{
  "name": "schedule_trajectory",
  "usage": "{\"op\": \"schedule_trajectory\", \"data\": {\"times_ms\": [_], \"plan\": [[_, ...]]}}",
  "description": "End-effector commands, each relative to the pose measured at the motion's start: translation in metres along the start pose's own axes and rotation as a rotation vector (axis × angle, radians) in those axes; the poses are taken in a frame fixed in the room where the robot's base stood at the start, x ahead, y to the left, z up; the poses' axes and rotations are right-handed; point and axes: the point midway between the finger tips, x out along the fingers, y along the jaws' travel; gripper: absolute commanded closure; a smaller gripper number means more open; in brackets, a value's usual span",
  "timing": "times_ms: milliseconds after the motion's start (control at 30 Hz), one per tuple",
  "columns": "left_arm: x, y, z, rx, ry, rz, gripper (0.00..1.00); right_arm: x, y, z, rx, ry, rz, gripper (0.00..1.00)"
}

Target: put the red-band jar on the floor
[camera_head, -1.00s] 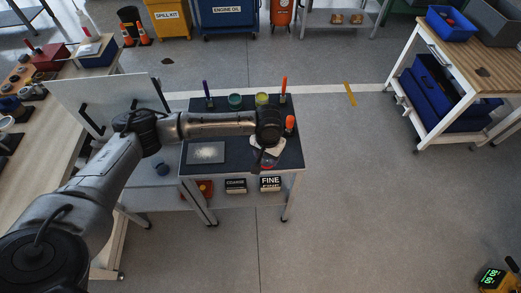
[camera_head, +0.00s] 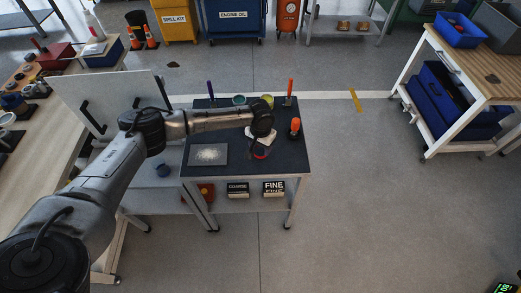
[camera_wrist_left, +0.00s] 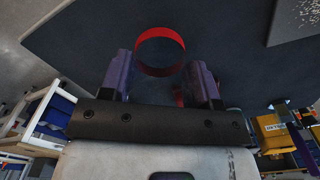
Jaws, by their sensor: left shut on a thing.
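The red-band jar (camera_head: 260,154) shows as a small reddish shape below my left gripper (camera_head: 260,148) in the head view, over the right part of the dark bench top (camera_head: 286,160). In the left wrist view its red band (camera_wrist_left: 160,73) is a bright ring between the two fingers of my left gripper (camera_wrist_left: 164,82). The gripper is shut on the jar. The rest of the jar is hard to make out against the dark top. I cannot tell whether its base touches the bench. My right gripper is not in view.
Boxes, one marked FINE (camera_head: 273,188), sit on the lower shelf. Grey floor (camera_head: 355,200) is clear right of the bench.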

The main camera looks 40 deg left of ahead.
Motion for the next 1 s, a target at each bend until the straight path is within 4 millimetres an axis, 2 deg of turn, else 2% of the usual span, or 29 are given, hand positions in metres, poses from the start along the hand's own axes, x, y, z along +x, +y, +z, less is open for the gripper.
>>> {"op": "schedule_trajectory", "data": {"times_ms": [33, 133, 567, 600, 833, 1000], "plan": [[0.010, 0.001, 0.000, 0.001, -0.001, 0.000, 0.68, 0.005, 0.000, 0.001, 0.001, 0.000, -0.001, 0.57], [0.020, 0.000, 0.000, -0.001, -0.001, 0.000, 0.68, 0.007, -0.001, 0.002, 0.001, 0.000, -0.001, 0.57], [0.024, 0.000, 0.000, -0.001, 0.000, 0.000, 0.68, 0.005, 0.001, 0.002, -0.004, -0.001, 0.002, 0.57], [0.024, 0.000, 0.000, -0.001, 0.000, 0.000, 0.41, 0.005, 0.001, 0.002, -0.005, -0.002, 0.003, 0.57], [0.024, 0.000, 0.000, 0.000, 0.000, 0.000, 0.19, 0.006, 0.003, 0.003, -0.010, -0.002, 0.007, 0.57], [0.024, 0.000, 0.000, 0.000, 0.000, 0.000, 0.18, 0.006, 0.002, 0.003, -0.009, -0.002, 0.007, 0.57]]}}
